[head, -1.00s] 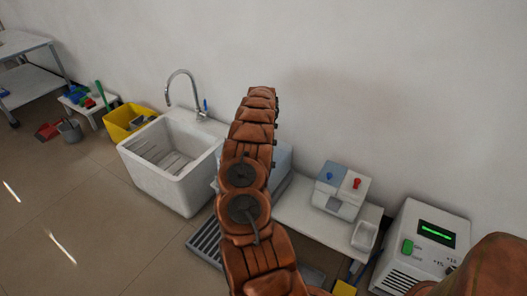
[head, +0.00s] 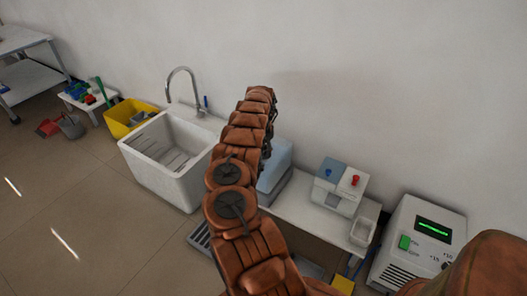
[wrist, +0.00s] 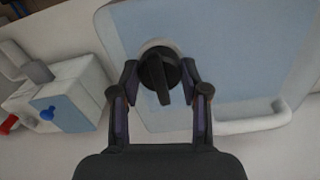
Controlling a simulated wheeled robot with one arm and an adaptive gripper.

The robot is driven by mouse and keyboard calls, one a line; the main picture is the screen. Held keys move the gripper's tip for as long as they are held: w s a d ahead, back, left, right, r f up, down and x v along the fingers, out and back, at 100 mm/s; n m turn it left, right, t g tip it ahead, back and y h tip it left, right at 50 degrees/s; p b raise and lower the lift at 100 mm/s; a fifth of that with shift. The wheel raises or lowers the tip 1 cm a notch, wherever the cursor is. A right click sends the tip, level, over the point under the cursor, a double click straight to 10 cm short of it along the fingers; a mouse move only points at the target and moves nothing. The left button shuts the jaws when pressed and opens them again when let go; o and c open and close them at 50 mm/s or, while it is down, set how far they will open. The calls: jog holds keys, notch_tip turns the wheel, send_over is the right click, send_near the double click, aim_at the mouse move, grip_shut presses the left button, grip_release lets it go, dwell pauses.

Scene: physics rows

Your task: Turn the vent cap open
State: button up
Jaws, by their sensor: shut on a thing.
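The vent cap (wrist: 153,66) is a round black knob with a raised bar handle, set in a pale ring on a light blue container (wrist: 225,60) with a white rim and handle. The bar points down the wrist view, tilted slightly. My gripper (wrist: 159,80) is shut on the vent cap, one finger on each side. In the head view the blue container (head: 276,172) shows partly behind my arm, which hides the cap and my gripper.
A white device with a blue panel and red knob (head: 340,187) stands right of the container on the white bench (head: 300,214). A white unit with a green display (head: 420,240) stands farther right. A sink (head: 168,165) with a tall tap is on the left.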

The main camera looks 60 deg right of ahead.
jog(key=o, duration=1.1)
jog(key=shift+o, duration=0.2)
jog(key=shift+r, duration=0.15)
notch_tip(320, 180, up, 12)
